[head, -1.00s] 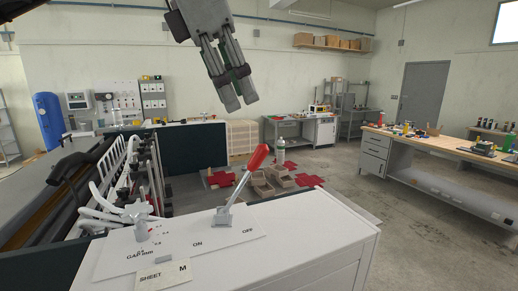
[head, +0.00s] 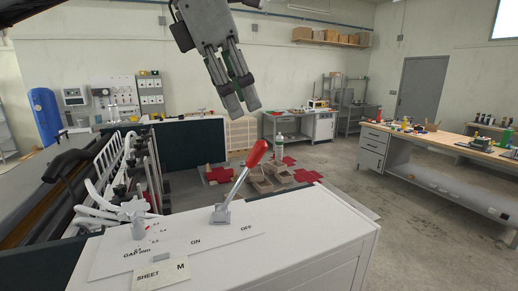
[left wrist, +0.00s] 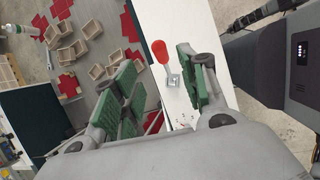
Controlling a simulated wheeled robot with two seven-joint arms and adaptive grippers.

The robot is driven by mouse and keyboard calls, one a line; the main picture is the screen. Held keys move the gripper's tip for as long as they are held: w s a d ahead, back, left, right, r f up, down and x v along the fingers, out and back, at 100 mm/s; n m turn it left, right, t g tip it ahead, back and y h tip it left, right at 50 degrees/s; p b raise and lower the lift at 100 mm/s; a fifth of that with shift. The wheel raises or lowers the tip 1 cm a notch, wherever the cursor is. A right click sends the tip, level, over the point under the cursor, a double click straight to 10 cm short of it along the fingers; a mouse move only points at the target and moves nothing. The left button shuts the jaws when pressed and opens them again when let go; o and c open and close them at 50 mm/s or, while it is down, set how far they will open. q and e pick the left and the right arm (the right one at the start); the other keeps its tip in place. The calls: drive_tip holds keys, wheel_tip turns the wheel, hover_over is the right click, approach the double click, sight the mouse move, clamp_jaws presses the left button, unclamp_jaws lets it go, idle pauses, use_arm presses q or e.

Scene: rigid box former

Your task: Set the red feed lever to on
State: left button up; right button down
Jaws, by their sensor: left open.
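The feed lever (head: 239,182) has a red grip on a metal stem and rises from a bracket on the white cabinet top. It leans to the right, toward the OFF label (head: 246,228); the ON label (head: 196,243) is to its left. My left gripper (head: 242,108) hangs above the lever with a clear gap. In the left wrist view the red grip (left wrist: 160,51) shows between and beyond the green-padded open fingers (left wrist: 165,85). The fingers are empty. My right gripper is in no view.
The white cabinet (head: 310,225) carries a label plate, a GAP knob (head: 139,228) and a SHEET M card (head: 161,273). Machine tubing (head: 110,190) stands at the left. Open boxes (head: 272,180) lie beyond the cabinet. The air around the lever is clear.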

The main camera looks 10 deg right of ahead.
sight(259, 149)
use_arm(q)
drive_tip(key=p+x, duration=0.1)
drive_tip(key=x, duration=1)
drive_tip(key=shift+d+f, duration=0.15)
drive_tip(key=shift+f, duration=0.1)
clamp_jaws()
